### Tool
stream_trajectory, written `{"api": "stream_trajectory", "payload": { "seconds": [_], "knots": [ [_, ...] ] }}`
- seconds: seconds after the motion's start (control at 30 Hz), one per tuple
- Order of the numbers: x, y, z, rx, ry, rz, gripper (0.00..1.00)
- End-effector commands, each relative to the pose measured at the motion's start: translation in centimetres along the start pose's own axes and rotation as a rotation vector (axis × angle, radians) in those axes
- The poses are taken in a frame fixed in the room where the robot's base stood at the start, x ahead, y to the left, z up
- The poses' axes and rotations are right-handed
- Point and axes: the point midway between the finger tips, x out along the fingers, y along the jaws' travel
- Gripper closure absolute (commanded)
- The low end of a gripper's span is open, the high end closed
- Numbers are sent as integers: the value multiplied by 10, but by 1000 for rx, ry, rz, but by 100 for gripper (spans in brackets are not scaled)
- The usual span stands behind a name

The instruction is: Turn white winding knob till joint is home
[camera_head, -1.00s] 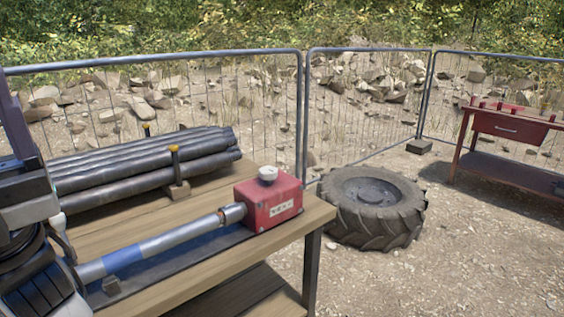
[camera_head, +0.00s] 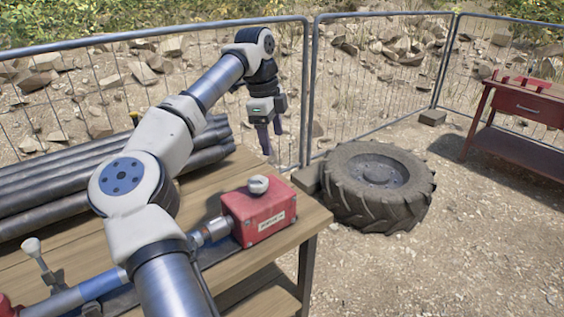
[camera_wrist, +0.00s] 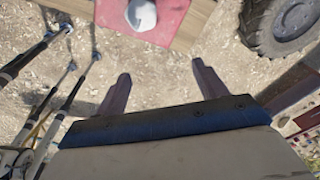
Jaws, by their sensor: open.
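The white winding knob (camera_head: 258,184) sits on top of a red box (camera_head: 270,215) at the right end of the bench. A silver joint piece (camera_head: 214,231) links the box to a pipe with a blue section (camera_head: 80,293). My gripper (camera_head: 271,143) is raised beyond the box in the head view, pointing down, open and apart from the knob. In the wrist view my gripper (camera_wrist: 161,70) has its fingers spread with bare ground between them. The knob (camera_wrist: 141,14) and red box (camera_wrist: 112,12) show at the top edge there, past the fingertips.
Dark pipes (camera_head: 60,190) lie stacked along the bench's far side. A white-topped handle (camera_head: 33,250) stands at the left. A tyre (camera_head: 376,184) lies right of the wooden bench (camera_head: 310,212). A red table (camera_head: 510,118) and mesh fence (camera_head: 375,75) are behind.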

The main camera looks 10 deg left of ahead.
Motion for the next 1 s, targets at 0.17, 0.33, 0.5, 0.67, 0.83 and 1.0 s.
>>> {"api": "stream_trajectory", "payload": {
  "seconds": [0.17, 0.33, 0.5, 0.67, 0.83, 1.0],
  "knots": [
    [-16, 17, 46, -172, -134, 64, 29],
    [0, 19, 50, -181, -139, 72, 29],
    [33, 22, 53, -176, -135, 71, 29],
    [67, 24, 57, -174, -134, 71, 29],
    [96, 26, 60, -175, -133, 68, 29],
    [114, 27, 63, -174, -134, 67, 29]
  ]
}}
